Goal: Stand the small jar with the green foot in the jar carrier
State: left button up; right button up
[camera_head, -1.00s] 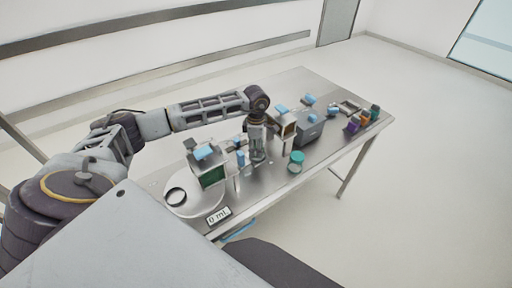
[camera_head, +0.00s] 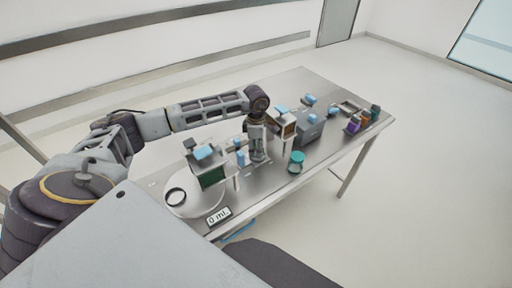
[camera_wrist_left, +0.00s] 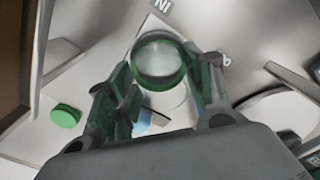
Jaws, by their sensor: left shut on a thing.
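My left gripper (camera_head: 258,154) points down over the middle of the table in the head view. In the left wrist view its fingers (camera_wrist_left: 160,85) are shut on a small clear round jar with a green ring (camera_wrist_left: 160,62), which I take as the small jar with the green foot. In the head view the fingers mostly hide this jar. I cannot tell whether it touches the table. I cannot tell for sure which thing is the jar carrier. My right gripper is not in view.
A jar with a teal lid (camera_head: 296,158) stands just right of the gripper. A grey box (camera_head: 310,127) is behind it. A green-screened device (camera_head: 210,175) and a round white plate (camera_head: 190,199) are at left. Several coloured items, one purple (camera_head: 353,125), stand at the far right end.

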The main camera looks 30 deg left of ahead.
pick_arm(q)
jog(key=shift+f+b, duration=1)
jog(key=shift+b, duration=0.1)
dwell(2.2)
jog(key=o, duration=1.1)
jog(key=shift+o, duration=0.6)
jog(key=o, duration=0.4)
jog(key=shift+r, duration=0.1)
jog(key=shift+r+p, duration=2.05)
jog(key=shift+r, duration=1.9)
jog(key=shift+f, duration=0.1)
